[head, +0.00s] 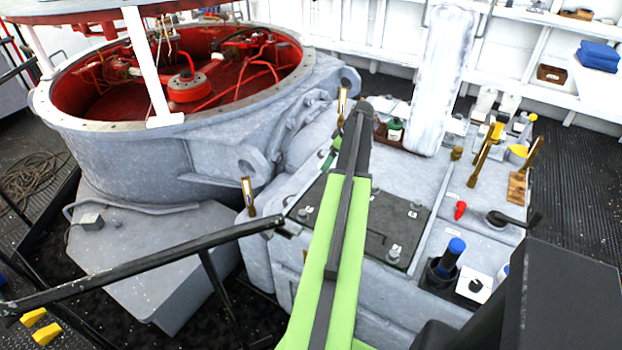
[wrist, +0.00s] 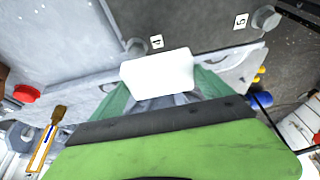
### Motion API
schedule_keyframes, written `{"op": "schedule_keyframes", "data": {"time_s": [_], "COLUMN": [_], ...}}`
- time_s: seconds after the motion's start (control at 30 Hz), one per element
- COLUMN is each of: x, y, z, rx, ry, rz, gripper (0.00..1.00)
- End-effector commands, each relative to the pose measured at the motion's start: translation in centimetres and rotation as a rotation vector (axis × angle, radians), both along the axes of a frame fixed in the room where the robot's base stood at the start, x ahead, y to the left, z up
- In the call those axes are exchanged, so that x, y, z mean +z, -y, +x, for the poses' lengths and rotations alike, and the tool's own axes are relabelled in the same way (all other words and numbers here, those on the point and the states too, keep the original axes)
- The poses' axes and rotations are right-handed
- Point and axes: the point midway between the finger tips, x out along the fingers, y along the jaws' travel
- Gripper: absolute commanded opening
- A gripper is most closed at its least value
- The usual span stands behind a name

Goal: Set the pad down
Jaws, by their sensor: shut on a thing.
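The pad (wrist: 157,76) is a small white block with rounded corners. It shows at the upper middle of the wrist view. My gripper (wrist: 161,92) has a green finger on each side of the pad and is shut on it. The pad looks level and sits at the fingertips, in front of a grey surface; I cannot tell whether it touches that surface. In the head view my green arm reaches forward over the grey machine housing (head: 425,185), and I cannot make out the pad there.
A large round grey drum (head: 150,140) with a red inside stands at the left. Brass-coloured levers (head: 487,150), a red knob (head: 460,210) and a blue-topped handle (head: 453,252) rise from the housing at the right. A black handrail (head: 140,268) crosses the lower left. A dark plate (head: 405,225) lies beside my arm.

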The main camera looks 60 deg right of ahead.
Motion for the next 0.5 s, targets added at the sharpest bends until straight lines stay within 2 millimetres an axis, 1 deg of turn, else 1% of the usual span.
{"op": "schedule_keyframes", "data": {"time_s": [0.1, 0.23, 0.33, 0.37, 0.5], "x": [0.0, 0.0, -0.8, -1.3, -3.9], "y": [-0.7, -1.0, -1.2, -1.1, -1.1], "z": [0.9, 1.6, 2.8, 3.3, 7.1], "rx": [0.013, 0.023, 0.028, 0.029, 0.033], "ry": [0.0, 0.0, 0.0, 0.0, 0.0], "rz": [0.0, 0.0, -0.001, 0.0, -0.001], "gripper": [0.51, 0.51, 0.51, 0.51, 0.51]}}
